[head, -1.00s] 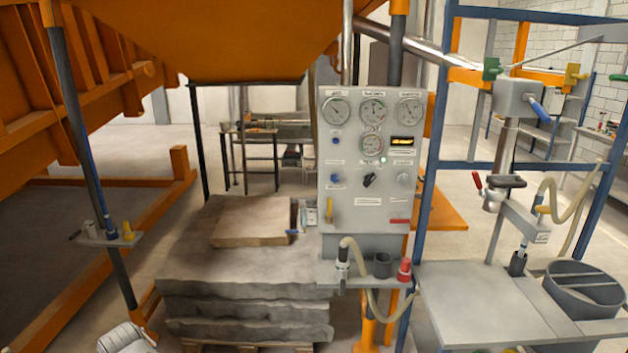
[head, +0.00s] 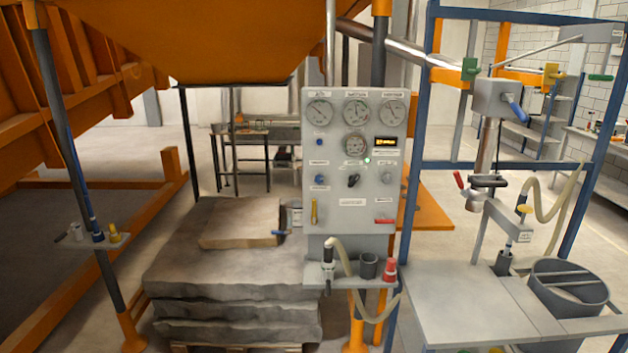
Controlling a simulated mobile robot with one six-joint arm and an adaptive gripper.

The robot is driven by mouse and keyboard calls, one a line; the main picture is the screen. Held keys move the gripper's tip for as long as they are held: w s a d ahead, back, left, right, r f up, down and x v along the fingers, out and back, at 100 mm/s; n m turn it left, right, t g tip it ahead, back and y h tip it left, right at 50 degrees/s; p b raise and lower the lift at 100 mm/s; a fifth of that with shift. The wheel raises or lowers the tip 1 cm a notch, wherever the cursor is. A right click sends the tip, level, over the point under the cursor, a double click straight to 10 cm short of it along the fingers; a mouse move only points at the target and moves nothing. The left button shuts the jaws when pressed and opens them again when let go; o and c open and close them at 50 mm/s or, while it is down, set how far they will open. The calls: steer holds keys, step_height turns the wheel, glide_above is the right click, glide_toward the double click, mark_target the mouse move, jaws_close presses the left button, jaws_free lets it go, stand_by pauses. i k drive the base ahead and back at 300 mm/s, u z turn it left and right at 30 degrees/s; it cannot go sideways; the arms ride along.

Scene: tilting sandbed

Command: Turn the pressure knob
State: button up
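The grey control panel (head: 353,213) stands upright near the middle of the head view. It carries several round dials, a small lit display (head: 387,142) and a row of knobs below them. The row has a blue knob (head: 319,180) at left, a black knob (head: 354,181) in the middle and a grey knob (head: 387,178) at right. The labels are too small to read, so I cannot tell which one is the pressure knob. My gripper is not in view, and nothing touches the panel.
Stacked grey slabs (head: 232,268) stand left of the panel. A small shelf (head: 349,275) with a hose, a dark cup (head: 368,265) and a red-topped fitting juts out below it. A grey bench (head: 455,298) and blue frame stand at right. An orange hopper (head: 220,40) hangs above.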

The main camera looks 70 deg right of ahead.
mark_target(319, 179)
steer(key=z, duration=0.05)
steer(key=k, duration=1.45)
steer(key=z, duration=1.6)
steer(key=i, duration=0.65)
steer(key=z, duration=0.15)
